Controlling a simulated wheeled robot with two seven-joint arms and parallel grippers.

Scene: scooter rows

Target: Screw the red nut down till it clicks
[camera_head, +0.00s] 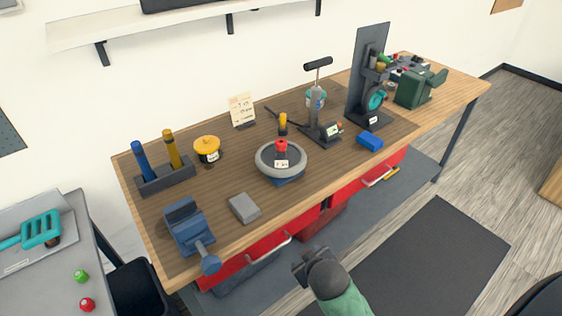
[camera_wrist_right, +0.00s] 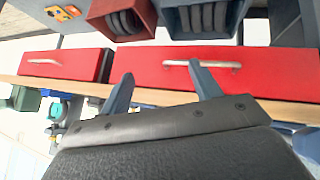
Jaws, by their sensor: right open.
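The red nut (camera_head: 281,146) sits at the centre of a grey wheel (camera_head: 262,166) lying flat on a blue stand at the middle of the workbench. A small white label is just in front of the nut; the thread under it is hidden. My right gripper (camera_head: 311,257) is in front of the bench's front edge, apart from the nut and wheel. In the right wrist view my right gripper (camera_wrist_right: 164,84) has its two blue-grey fingers spread, with nothing between them, in front of the red drawers. My left gripper is not in view.
The workbench (camera_head: 230,236) holds a blue vise (camera_head: 188,228), a grey block (camera_head: 244,208), a yellow-lidded pot (camera_head: 207,148), a pump (camera_head: 318,110) and a blue block (camera_head: 370,141). Red drawers (camera_wrist_right: 140,66) with handles are under its front edge. A grey side table stands at left.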

